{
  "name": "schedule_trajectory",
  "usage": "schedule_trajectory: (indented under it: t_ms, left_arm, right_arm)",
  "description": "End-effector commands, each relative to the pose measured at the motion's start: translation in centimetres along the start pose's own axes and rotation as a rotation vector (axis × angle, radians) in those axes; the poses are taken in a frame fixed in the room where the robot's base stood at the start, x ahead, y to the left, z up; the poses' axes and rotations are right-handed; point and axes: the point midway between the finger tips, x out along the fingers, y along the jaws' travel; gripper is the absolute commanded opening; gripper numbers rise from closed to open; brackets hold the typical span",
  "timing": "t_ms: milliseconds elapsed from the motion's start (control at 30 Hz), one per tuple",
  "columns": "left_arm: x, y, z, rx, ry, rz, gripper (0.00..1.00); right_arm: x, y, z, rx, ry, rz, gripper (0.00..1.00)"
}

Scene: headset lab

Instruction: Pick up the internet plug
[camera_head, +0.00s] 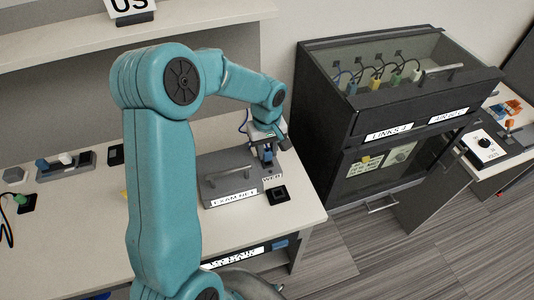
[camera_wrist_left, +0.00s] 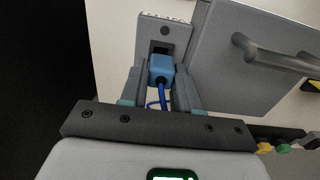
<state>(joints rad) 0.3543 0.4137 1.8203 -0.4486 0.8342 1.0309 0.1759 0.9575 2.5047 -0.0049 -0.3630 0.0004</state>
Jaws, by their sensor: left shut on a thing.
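The internet plug (camera_wrist_left: 160,70) is a blue block with a blue cable (camera_wrist_left: 163,98) running back from it. In the left wrist view it sits between the two fingers of my left gripper (camera_wrist_left: 160,84), which is shut on it. Just beyond the plug is a dark square opening in a grey socket plate (camera_wrist_left: 177,29). I cannot tell whether the plug's tip is still inside the opening. In the head view my left gripper (camera_head: 268,152) is at the right end of the grey box (camera_head: 228,175), above the WEB label (camera_head: 272,179). My right gripper is not in view.
The grey box has a bar handle (camera_wrist_left: 270,55) beside the plug and an EXAM NET label. A small black square socket (camera_head: 278,194) lies near the desk's front edge. A dark cabinet (camera_head: 330,110) with hanging plugs stands to the right. Other connectors (camera_head: 66,162) lie at the left.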

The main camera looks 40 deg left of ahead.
Motion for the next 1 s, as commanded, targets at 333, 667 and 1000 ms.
schedule_trajectory:
  t_ms: [333, 667, 1000]
  left_arm:
    - [-10.1, 0.1, 0.0, 0.001, 0.006, 0.007, 0.02]
    - [-17.0, 0.1, 0.0, 0.001, 0.002, 0.002, 0.02]
    - [-18.1, 0.0, 0.0, 0.001, 0.000, 0.000, 0.02]
  right_arm:
    - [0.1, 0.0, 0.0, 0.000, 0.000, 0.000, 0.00]
    - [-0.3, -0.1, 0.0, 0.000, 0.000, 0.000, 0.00]
    - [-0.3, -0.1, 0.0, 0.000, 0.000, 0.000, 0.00]
